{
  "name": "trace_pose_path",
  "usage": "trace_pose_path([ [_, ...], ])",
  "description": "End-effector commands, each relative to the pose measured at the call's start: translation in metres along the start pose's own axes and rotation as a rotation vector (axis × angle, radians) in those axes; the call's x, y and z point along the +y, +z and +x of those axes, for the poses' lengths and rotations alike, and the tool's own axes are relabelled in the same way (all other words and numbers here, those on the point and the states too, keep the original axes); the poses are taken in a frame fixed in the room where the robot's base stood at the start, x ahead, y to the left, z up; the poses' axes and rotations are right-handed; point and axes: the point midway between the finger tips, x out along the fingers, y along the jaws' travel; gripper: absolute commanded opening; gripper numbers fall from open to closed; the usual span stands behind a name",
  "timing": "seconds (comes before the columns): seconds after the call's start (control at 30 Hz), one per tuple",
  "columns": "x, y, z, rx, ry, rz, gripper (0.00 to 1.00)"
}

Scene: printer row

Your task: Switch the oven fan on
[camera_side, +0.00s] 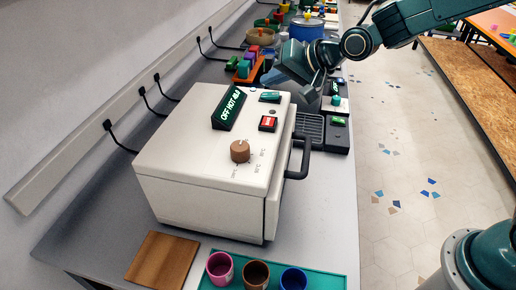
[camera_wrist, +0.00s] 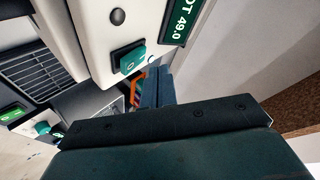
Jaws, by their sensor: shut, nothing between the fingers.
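The oven (camera_side: 185,160) is a white box on the bench with a dark handle on its right side. Its top carries a green-lit display (camera_side: 229,110) with "OFF HOT" and a number; the wrist view display (camera_wrist: 188,20) shows "49.0". A teal switch (camera_side: 270,97) sits near the far edge, a red switch (camera_side: 268,124) nearer, and a brown knob (camera_side: 240,151) nearest. No label tells which is the fan. The teal switch (camera_wrist: 128,58) also shows in the wrist view. My gripper (camera_side: 307,95) is shut and empty, beside the oven's far end, apart from the teal switch.
A dark device (camera_side: 337,133) with a small green screen stands right of the oven, and another with a teal knob (camera_side: 336,100) behind it. A wooden board (camera_side: 162,260) and several cups on a teal tray (camera_side: 325,281) lie in front. Coloured blocks stand farther back.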

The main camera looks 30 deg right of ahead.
Motion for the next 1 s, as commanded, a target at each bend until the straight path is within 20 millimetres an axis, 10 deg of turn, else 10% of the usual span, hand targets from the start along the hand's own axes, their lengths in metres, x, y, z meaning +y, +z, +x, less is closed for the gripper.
trace_pose_path([
  [1.0, -0.021, -0.021, -0.028, 0.003, -0.003, 0.000, 0.00],
])
